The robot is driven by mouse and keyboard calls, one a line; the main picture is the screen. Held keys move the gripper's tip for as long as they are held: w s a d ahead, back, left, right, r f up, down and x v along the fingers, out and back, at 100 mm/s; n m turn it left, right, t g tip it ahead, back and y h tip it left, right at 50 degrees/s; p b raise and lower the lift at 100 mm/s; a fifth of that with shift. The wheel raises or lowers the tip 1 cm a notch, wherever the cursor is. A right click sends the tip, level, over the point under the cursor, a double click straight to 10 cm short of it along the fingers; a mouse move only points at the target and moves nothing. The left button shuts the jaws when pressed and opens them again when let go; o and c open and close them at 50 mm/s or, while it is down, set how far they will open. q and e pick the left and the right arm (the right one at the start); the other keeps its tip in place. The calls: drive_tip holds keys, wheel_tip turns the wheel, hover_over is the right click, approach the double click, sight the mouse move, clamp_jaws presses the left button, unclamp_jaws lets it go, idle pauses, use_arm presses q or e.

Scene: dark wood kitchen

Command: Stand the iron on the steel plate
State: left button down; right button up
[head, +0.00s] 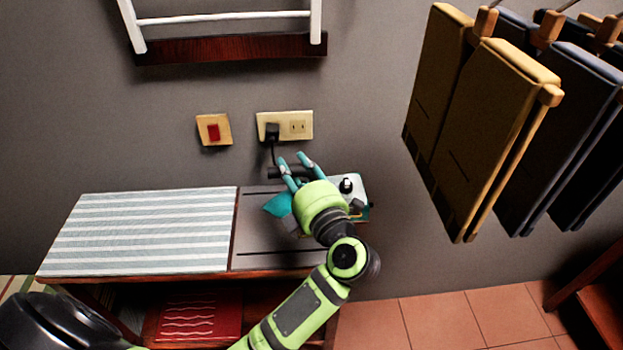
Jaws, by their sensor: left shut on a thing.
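The iron (279,205) has a teal part showing left of my gripper. A white and teal body with a black knob shows right of it, and I cannot tell for sure whether it is the same iron. My left gripper (294,160), green with teal fingers, is shut on the iron and hides most of it. The steel plate (258,232) is the grey surface right of the striped ironing pad. The iron is over or on its back right part; whether it touches the plate is hidden. My right gripper is not in view.
The striped pad (140,232) is bare. A black cord runs down from the wall outlet (297,126) behind my gripper. A red switch (214,131) is beside it. Hanging trousers (490,120) fill the upper right. A red folded cloth (200,318) lies on the shelf below.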

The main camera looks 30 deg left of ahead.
use_arm(q)
drive_tip(key=a+f+b, duration=0.6)
drive_tip(key=f+b, duration=0.1)
drive_tip(key=b, duration=0.1)
drive_tip(key=shift+f, duration=0.15)
idle(0.3)
drive_tip(key=c, duration=1.3)
unclamp_jaws()
drive_tip(key=shift+f, duration=0.2)
drive_tip(key=o, duration=0.4)
drive_tip(key=shift+o, duration=0.2)
drive_tip(key=shift+d, duration=0.1)
